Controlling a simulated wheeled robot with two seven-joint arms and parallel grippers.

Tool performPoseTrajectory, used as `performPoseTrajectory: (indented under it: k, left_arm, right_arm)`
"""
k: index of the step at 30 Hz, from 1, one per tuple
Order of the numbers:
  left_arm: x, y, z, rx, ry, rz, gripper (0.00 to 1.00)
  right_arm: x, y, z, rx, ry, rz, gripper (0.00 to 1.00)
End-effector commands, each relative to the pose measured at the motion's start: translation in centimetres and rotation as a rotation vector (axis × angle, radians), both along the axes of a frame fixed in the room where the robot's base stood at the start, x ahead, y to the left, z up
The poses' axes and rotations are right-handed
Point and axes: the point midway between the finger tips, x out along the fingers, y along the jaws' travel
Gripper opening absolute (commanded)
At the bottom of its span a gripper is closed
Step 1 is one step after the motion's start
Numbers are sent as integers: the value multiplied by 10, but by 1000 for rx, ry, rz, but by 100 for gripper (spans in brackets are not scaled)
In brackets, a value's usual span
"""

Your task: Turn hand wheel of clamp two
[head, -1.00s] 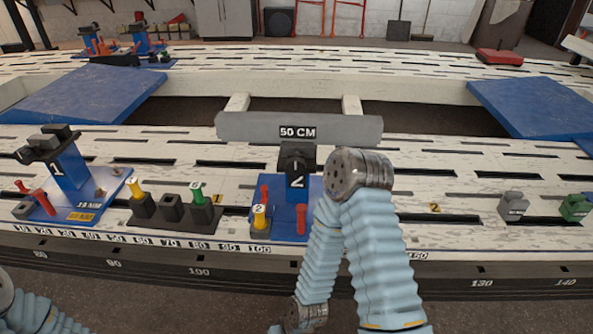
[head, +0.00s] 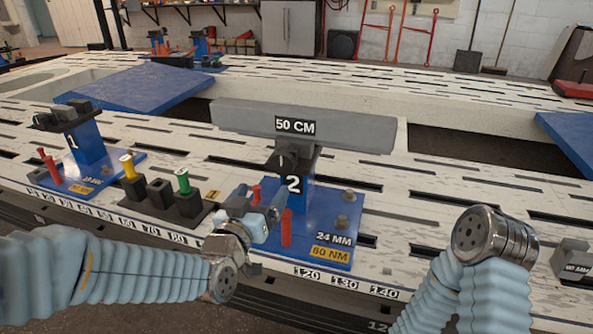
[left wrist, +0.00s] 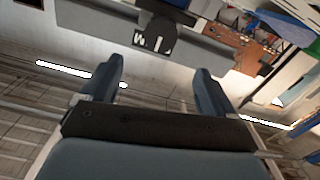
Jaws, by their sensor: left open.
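Clamp two (head: 299,194) is a blue post marked 2 on a blue base plate, with a dark head under the grey 50 CM bar (head: 240,116). A dark round part with a white mark, apparently its hand wheel (head: 281,162), faces me on the head. My left gripper (head: 262,200) is open, just in front of and below the wheel, apart from it. In the left wrist view the dark marked part (left wrist: 155,35) shows beyond and between the two fingers, with nothing held. My right arm is at the right; its gripper is out of view.
Red pegs (head: 286,228) stand on clamp two's plate, close by my left gripper. A dark block (head: 160,193) with yellow and green knobs stands to the left, before clamp one (head: 90,143). The slotted white bench (head: 420,205) is mostly clear to the right.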

Motion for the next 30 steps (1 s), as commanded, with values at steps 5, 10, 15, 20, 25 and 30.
performPoseTrajectory:
  k: [5,10,15,20,25,30]
  left_arm:
    - [38,-13,-2,7,1,-1,88]
    - [75,-25,-1,6,2,-1,88]
    - [102,-34,-1,5,2,-3,88]
    - [114,-37,-1,3,3,-2,88]
    - [116,-38,-1,2,3,-2,88]
    - [115,-38,-1,2,3,-3,82]
  right_arm:
    - [0,0,-2,1,1,0,98]
    - [0,0,-2,1,1,0,98]
    - [0,0,-2,1,1,0,98]
    - [0,0,-2,1,1,0,98]
    - [0,0,-2,0,1,0,98]
    - [0,0,-2,0,1,0,98]
